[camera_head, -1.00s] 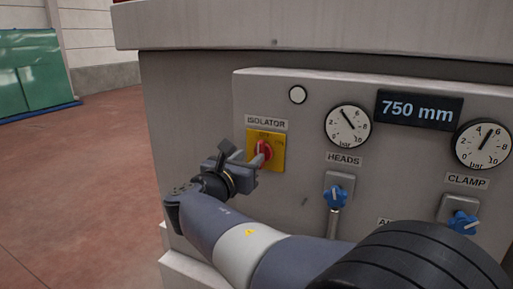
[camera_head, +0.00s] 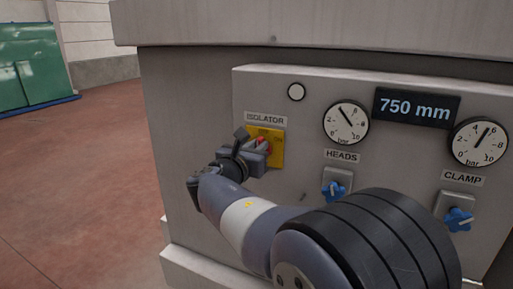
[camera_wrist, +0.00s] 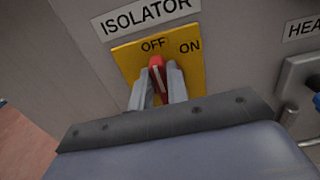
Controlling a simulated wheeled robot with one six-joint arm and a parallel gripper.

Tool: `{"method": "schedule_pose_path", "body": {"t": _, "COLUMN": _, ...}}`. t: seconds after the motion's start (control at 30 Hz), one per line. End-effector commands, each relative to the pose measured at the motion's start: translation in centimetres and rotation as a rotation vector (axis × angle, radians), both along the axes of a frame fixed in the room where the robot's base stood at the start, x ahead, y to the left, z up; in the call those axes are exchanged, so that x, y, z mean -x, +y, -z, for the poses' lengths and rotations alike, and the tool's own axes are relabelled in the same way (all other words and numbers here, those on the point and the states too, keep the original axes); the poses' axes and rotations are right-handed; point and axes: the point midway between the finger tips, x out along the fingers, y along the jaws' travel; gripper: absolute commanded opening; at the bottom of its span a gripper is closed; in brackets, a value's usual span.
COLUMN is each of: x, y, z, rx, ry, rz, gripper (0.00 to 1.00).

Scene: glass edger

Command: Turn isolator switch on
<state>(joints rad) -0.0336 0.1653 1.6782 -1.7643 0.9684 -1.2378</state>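The isolator switch is a red handle (camera_wrist: 157,66) on a yellow plate (camera_wrist: 190,48) marked OFF and ON. In the wrist view the handle points up toward OFF. The plate also shows in the head view (camera_head: 277,151), partly hidden by my gripper (camera_head: 264,147). In the wrist view my gripper's two fingers (camera_wrist: 160,88) stand one on each side of the red handle, close against it. I cannot tell whether they press on it or stand slightly apart.
A blue HEADS knob (camera_head: 335,190) and a blue CLAMP knob (camera_head: 458,219) stick out to the right. Open floor (camera_head: 90,190) lies left of the machine.

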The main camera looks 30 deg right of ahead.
Motion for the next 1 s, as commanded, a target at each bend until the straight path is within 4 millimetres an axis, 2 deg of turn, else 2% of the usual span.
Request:
{"method": "schedule_pose_path", "body": {"t": 0.2, "x": 0.01, "y": 0.02, "z": 0.0, "rx": 0.0, "ry": 0.0, "rz": 0.0, "gripper": 0.0}}
{"method": "schedule_pose_path", "body": {"t": 0.67, "x": 0.15, "y": -0.09, "z": 0.34, "rx": -0.046, "ry": -0.059, "rz": 0.001, "gripper": 0.0}}
{"method": "schedule_pose_path", "body": {"t": 1.0, "x": 0.55, "y": -0.39, "z": 0.76, "rx": -0.208, "ry": -0.269, "rz": 0.0, "gripper": 0.0}}
